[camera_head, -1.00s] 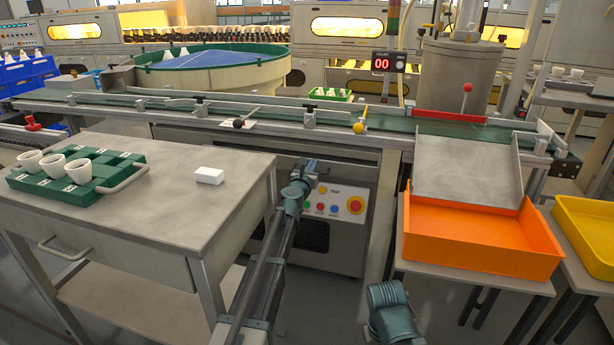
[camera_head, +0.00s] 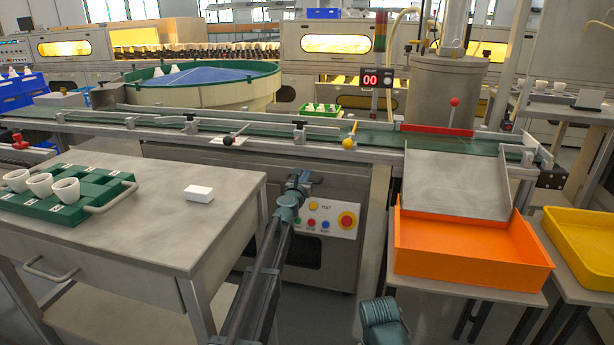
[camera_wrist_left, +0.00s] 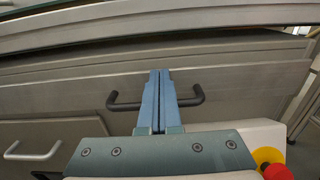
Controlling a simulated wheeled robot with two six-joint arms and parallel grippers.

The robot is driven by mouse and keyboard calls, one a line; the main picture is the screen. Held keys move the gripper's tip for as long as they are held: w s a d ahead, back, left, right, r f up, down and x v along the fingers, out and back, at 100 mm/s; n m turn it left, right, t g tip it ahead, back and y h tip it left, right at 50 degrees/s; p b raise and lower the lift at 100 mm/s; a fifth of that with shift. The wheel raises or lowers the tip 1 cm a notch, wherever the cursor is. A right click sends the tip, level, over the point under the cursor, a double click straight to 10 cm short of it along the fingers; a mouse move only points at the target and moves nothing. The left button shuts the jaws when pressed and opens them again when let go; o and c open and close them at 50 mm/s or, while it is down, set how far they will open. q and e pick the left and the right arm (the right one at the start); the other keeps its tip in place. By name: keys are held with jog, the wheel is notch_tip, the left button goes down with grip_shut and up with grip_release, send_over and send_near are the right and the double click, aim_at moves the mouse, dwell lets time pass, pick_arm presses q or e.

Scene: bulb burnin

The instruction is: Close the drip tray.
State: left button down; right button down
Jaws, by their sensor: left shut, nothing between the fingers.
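The drip tray front appears to be the long grey metal panel (camera_wrist_left: 60,91) under the conveyor in the left wrist view. It carries a black bar handle (camera_wrist_left: 190,100). My left gripper (camera_wrist_left: 160,76) is shut and empty, its blue fingers in front of the handle's middle, hiding that part. Contact with the handle or panel cannot be told. In the head view my left gripper (camera_head: 301,180) is at the conveyor's underside, above the button panel. How far out the tray stands is unclear.
The button panel (camera_head: 328,219) with a red and yellow knob is just below my left gripper. A grey table (camera_head: 130,225) with a green cup carrier and a white block stands at left. An orange bin (camera_head: 470,250) under a chute is at right, with a yellow bin (camera_head: 582,238) beyond.

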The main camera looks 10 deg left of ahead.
pick_arm(q)
jog(key=s, duration=1.4)
jog(key=s+d+f+m+g+h+p, duration=0.1)
jog(key=s+d+m+g+h+p, duration=0.3)
jog(key=d+m, duration=0.85)
jog(key=s+d+f+m+g+h, duration=0.3)
jog(key=s+d+f+m+g, duration=0.4)
jog(key=s+d+m, duration=0.55)
jog(key=s+a+f+m+g+y+p, duration=0.1)
jog(key=s+a+f+m+g+y, duration=0.15)
jog(key=s+m, duration=0.35)
jog(key=s+a+f+m+g+y+p, duration=0.1)
jog(key=s+a+f+m+g+y, duration=0.15)
jog(key=s, duration=0.65)
jog(key=s+a+f+m+g+y+p, duration=0.1)
jog(key=s+a+f+m+g+y, duration=0.15)
jog(key=s+m, duration=0.4)
notch_tip(320, 180, up, 39)
jog(key=s+a+y+p, duration=0.1)
jog(key=p, duration=3.7)
jog(key=shift+s+a+n, duration=0.2)
jog(key=shift+s+n, duration=0.05)
jog(key=shift+n, duration=0.05)
